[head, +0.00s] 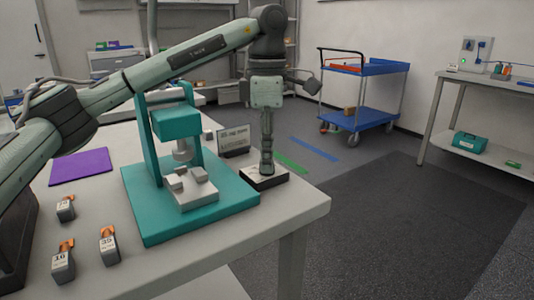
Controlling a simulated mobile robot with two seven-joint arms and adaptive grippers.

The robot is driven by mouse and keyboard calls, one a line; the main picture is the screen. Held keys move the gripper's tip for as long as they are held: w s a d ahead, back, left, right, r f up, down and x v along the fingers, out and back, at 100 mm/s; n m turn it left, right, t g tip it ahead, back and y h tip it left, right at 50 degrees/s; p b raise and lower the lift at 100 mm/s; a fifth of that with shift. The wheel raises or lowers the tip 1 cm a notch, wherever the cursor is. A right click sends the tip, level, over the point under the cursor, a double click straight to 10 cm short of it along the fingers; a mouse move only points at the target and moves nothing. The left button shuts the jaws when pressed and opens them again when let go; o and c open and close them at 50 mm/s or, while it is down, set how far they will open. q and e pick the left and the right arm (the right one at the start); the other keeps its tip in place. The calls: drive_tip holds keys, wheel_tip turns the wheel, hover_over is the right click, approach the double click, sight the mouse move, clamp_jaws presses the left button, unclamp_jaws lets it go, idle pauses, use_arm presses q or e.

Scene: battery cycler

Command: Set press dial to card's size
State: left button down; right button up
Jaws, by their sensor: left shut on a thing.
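The teal press (176,125) stands on a teal base plate near the table's right end. A small dark card (234,140) with pale text stands behind the base; its text is too small to read surely. A low dial block (252,180), dark with a pale top, sits at the base's right corner. My left gripper (267,168) points straight down over this block, shut on the press dial. The fingers hide the dial and its setting. My right gripper is not in view.
Several small grey blocks with orange tops and number labels, such as one block (108,245), stand at the table's front left. A purple mat (82,167) lies behind them. A blue cart (362,90) and a side bench (490,85) stand across the floor.

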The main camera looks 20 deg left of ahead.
use_arm(q)
drive_tip(key=c, duration=1.3)
unclamp_jaws()
drive_tip(key=shift+o, duration=0.2)
wheel_tip(320, 180, up, 12)
drive_tip(key=shift+s, duration=0.1)
